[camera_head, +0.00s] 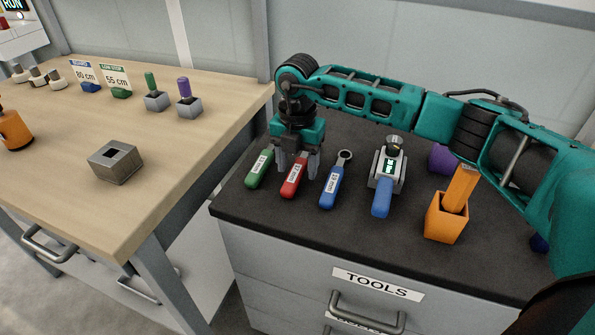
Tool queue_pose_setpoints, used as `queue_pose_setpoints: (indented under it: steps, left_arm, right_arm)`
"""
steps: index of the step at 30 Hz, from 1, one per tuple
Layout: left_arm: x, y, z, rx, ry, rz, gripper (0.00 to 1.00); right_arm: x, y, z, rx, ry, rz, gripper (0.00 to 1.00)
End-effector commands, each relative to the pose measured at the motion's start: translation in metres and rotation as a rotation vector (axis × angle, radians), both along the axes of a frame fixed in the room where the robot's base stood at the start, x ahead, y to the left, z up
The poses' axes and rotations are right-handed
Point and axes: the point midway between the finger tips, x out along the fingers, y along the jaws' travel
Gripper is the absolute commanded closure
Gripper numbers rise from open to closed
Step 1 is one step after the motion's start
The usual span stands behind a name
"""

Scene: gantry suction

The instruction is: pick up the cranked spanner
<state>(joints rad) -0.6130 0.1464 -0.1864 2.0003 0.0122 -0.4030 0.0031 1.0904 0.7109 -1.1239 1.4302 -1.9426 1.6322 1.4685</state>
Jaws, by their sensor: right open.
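Three labelled tools with coloured handles lie side by side on the dark top of the tool cabinet (235,202): a green-handled one (259,170), a red-handled one (294,179) and a blue-handled one (331,187). The blue one shows a ring-shaped head at its far end. The heads of the green and red ones are hidden behind my gripper, so I cannot tell which tool is the cranked spanner. My right gripper (298,167) is open and points down over the far part of the red-handled tool, with its fingers apart. Whether it touches the tool cannot be told. My left gripper is not in view.
Right of the tools stand a grey device with a blue handle (382,197), an orange holder (446,222) and a purple object (441,158). A wooden bench (190,145) at left carries a grey block (115,161), pegs and signs. The cabinet's front strip is clear.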

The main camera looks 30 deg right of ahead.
Motion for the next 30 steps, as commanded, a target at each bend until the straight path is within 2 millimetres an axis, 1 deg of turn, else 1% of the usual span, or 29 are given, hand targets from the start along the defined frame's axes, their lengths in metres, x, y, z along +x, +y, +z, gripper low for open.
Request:
queue_pose_setpoints:
  steps: [2, 3, 21, 30]
  left_arm:
    - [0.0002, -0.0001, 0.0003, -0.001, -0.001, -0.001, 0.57]
    - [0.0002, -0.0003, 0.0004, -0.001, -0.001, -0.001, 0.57]
    - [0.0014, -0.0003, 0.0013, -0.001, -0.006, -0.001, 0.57]
    - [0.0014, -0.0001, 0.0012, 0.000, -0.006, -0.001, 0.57]
  right_arm:
    - [0.0001, 0.0001, 0.0006, 0.000, 0.000, 0.000, 0.40]
    - [0.0001, 0.0001, 0.0007, 0.000, 0.000, 0.000, 0.42]
    - [0.0002, -0.0001, 0.0012, 0.000, 0.000, -0.001, 1.00]
    - [0.0004, 0.0000, 0.0021, 0.001, -0.001, -0.001, 1.00]
